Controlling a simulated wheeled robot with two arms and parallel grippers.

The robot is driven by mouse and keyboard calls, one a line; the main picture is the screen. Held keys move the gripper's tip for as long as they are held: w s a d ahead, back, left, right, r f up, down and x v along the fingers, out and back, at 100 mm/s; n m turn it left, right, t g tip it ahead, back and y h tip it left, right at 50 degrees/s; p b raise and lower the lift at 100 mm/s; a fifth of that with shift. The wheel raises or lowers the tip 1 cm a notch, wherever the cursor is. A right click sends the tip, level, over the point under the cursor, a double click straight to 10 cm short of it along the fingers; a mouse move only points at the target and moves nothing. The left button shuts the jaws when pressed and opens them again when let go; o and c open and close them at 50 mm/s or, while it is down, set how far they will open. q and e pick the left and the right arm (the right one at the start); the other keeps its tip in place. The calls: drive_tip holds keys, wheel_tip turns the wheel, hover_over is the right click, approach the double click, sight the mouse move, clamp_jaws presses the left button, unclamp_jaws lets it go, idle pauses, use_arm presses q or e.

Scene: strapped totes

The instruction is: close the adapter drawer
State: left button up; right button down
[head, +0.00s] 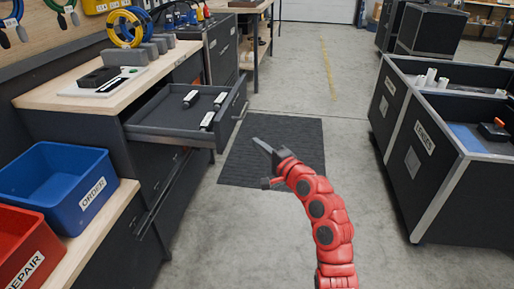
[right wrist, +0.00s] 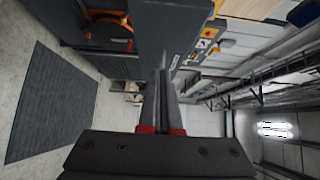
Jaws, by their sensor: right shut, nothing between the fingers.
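The adapter drawer (head: 160,132) is grey and stands pulled out from the workbench cabinet in the head view. Three small black-and-white adapters lie in it: one at the back (head: 191,98), one at the right (head: 220,101) and one at the front (head: 207,121). My right gripper (head: 262,146) is shut and empty, in front of the drawer and to the right of its front panel (head: 236,113), apparently apart from it. In the right wrist view the shut fingers (right wrist: 168,85) point toward a dark labelled panel, probably the drawer front. My left gripper is not in view.
A blue ORDER bin (head: 62,188) and a red REPAIR bin (head: 25,252) stand on the bench at left. A dark mat (head: 270,165) lies on the floor. Large black totes (head: 405,150) stand at right. The floor between is clear.

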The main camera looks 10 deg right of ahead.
drive_tip(key=b, duration=0.2)
approach(228, 128)
drive_tip(key=w, duration=0.4)
drive_tip(key=shift+w+a+r, duration=0.1)
drive_tip(key=shift+w+a, duration=0.1)
drive_tip(key=shift+a, duration=0.5)
drive_tip(key=shift+w+a, duration=0.25)
drive_tip(key=shift+a, duration=0.45)
drive_tip(key=shift+a, duration=0.1)
